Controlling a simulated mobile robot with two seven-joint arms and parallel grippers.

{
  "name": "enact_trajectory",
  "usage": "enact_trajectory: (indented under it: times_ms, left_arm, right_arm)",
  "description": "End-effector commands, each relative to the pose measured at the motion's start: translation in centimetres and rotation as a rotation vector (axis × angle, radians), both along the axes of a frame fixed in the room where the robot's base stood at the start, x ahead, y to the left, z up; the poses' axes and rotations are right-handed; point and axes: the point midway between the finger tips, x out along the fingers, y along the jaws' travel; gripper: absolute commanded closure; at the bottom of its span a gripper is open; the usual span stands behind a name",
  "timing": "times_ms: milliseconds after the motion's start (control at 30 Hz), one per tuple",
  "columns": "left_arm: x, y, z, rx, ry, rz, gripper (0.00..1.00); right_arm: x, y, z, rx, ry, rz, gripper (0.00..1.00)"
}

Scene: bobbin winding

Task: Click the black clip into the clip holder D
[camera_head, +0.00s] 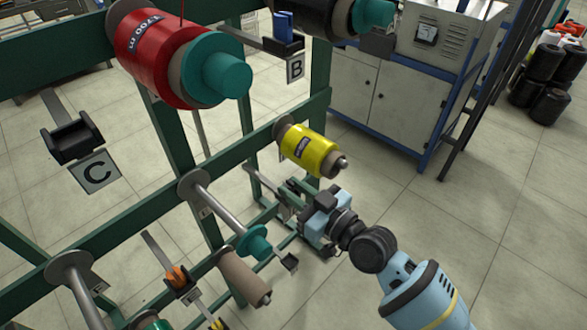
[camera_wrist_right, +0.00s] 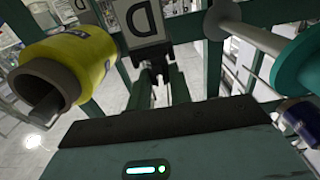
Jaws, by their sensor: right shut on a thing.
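My right gripper (camera_head: 291,188) reaches in from the lower right to the green rack, just below the yellow bobbin. In the right wrist view its two fingers (camera_wrist_right: 160,82) are closed in on a small dark piece, which I take to be the black clip (camera_wrist_right: 157,78). The white plate marked D (camera_wrist_right: 145,17) of clip holder D is right above the fingertips. The dark holder and the clip run together there, so I cannot tell whether the clip is seated. In the head view my gripper mostly hides both. My left gripper is not in view.
The yellow bobbin (camera_head: 310,151) sits close above the gripper. A spindle with a teal cone (camera_head: 254,243) is to its left. Holder C (camera_head: 72,140), holder B (camera_head: 284,45) with a blue clip, and a red bobbin (camera_head: 160,50) are on the rack.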

Motion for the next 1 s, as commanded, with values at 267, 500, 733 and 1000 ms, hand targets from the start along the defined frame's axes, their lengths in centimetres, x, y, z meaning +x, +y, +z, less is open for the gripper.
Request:
enact_trajectory:
  times_ms: [267, 500, 733, 1000]
  left_arm:
    - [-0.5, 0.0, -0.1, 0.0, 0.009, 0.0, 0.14]
    - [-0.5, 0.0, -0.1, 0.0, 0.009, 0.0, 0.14]
    - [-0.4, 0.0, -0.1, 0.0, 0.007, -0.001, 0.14]
    - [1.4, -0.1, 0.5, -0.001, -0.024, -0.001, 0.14]
  right_arm:
    - [0.0, 0.0, -0.1, -0.001, 0.001, 0.0, 0.68]
    - [0.0, 0.0, -0.1, -0.001, 0.001, 0.0, 0.54]
    - [0.0, 0.0, -0.1, -0.001, 0.002, 0.0, 0.54]
    - [-2.5, -2.5, -0.2, -0.004, 0.001, -0.001, 0.54]
